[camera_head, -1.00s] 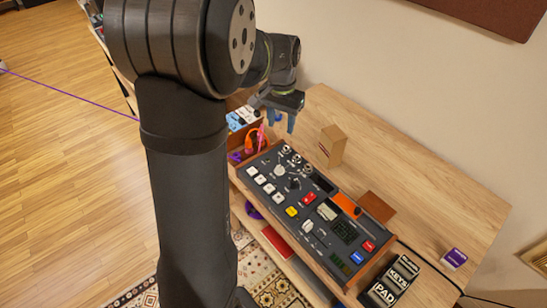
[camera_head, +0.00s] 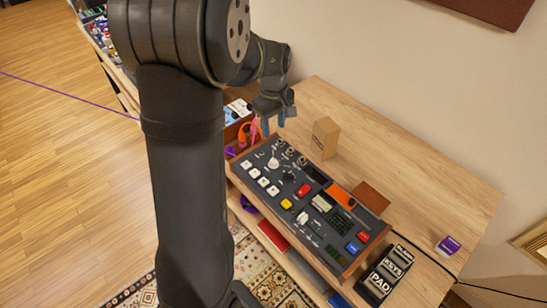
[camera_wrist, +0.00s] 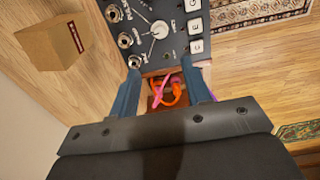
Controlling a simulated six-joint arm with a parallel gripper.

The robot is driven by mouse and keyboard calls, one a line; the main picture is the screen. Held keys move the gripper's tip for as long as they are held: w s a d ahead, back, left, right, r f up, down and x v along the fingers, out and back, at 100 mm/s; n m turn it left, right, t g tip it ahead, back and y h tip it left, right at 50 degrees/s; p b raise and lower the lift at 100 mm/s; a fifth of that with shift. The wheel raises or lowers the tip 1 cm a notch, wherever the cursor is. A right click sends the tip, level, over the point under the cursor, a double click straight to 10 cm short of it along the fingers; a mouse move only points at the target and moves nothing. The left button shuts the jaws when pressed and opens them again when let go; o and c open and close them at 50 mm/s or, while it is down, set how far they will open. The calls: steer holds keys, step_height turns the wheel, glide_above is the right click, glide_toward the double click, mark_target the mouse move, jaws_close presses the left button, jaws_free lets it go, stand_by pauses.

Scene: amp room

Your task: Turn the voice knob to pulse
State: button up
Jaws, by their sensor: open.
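A dark grey control panel (camera_head: 325,240) in a wooden frame stands on the wooden desk. A pale round knob with a pointer (camera_head: 273,163) is near its far left end and also shows at the top of the wrist view (camera_wrist: 159,29). A black knob (camera_head: 289,176) sits beside it, and a white knob (camera_head: 303,218) is farther along. The labels are too small to tell which is the voice knob. My gripper (camera_head: 273,122) is open and empty above the panel's far end. In the wrist view, its blue fingers (camera_wrist: 164,76) stand apart, short of the pale knob.
A box with orange and pink cables (camera_head: 245,133) is at the panel's far end, below my gripper. A cardboard box (camera_head: 325,137) stands behind the panel. White, yellow, red and blue buttons line it. A PAD/KEYS block (camera_head: 384,275) lies at the near end. The right desk is mostly clear.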

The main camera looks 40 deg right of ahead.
mark_target(274, 160)
step_height(274, 160, down, 15)
steer(key=shift+r, duration=0.1)
steer(key=shift+c, duration=0.4)
jaws_close()
steer(key=shift+m, duration=0.4)
steer(key=m, duration=0.3)
steer(key=shift+m, duration=2.5)
